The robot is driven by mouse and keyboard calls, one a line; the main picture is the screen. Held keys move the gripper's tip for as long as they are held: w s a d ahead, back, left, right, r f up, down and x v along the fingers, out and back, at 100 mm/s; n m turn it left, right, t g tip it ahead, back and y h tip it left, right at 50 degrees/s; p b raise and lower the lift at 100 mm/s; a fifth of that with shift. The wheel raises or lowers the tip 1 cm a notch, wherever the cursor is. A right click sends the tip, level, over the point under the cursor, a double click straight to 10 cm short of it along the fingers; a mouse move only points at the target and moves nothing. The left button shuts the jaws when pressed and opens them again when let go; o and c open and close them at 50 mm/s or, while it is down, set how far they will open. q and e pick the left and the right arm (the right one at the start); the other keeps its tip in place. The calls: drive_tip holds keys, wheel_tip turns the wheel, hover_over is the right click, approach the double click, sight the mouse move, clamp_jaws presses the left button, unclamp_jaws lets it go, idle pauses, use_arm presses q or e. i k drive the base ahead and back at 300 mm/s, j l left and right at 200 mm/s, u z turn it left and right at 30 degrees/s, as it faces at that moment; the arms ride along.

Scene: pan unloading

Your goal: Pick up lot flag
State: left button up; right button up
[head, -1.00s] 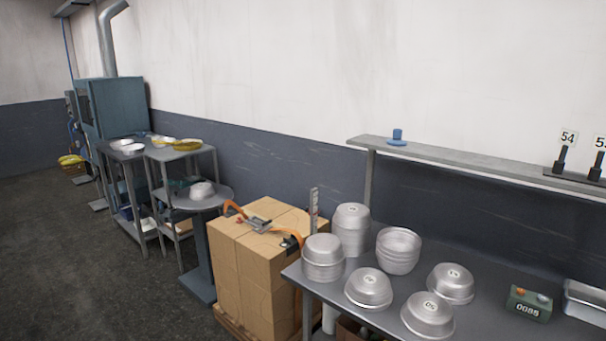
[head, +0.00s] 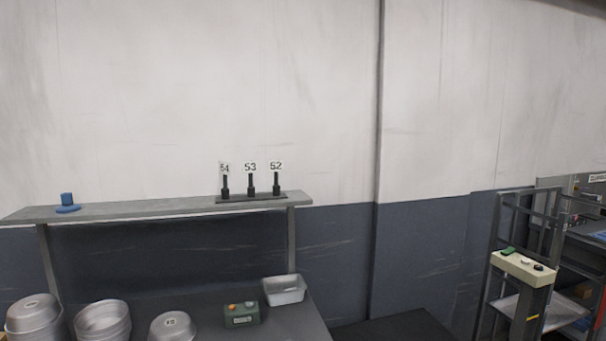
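Three lot flags with black stems and white number plates stand upright in a row on a dark base (head: 236,201) on the wall shelf. From left to right they are flag 54 (head: 225,181), flag 53 (head: 250,179) and flag 52 (head: 276,178). They stand near the shelf's right end, and nothing blocks them in the head view. Neither of my grippers shows in the head view.
The grey shelf (head: 150,209) also holds a blue object (head: 67,203) at its left. On the table (head: 290,325) below are silver pans (head: 102,320), a green counter box (head: 241,315) and a metal tray (head: 284,290). A metal rack (head: 545,225) and a control post (head: 525,268) stand at right.

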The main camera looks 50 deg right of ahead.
sight(275, 165)
drive_tip(key=z, duration=1.4)
drive_tip(key=i+l+u, duration=0.15)
drive_tip(key=l, duration=0.35)
drive_tip(key=i+l+u, duration=0.2)
drive_tip(key=l, duration=0.3)
drive_tip(key=i+l+u, duration=0.15)
drive_tip(key=l, duration=0.35)
drive_tip(key=l+u, duration=0.15)
drive_tip(key=l, duration=0.35)
drive_tip(key=i, duration=0.05)
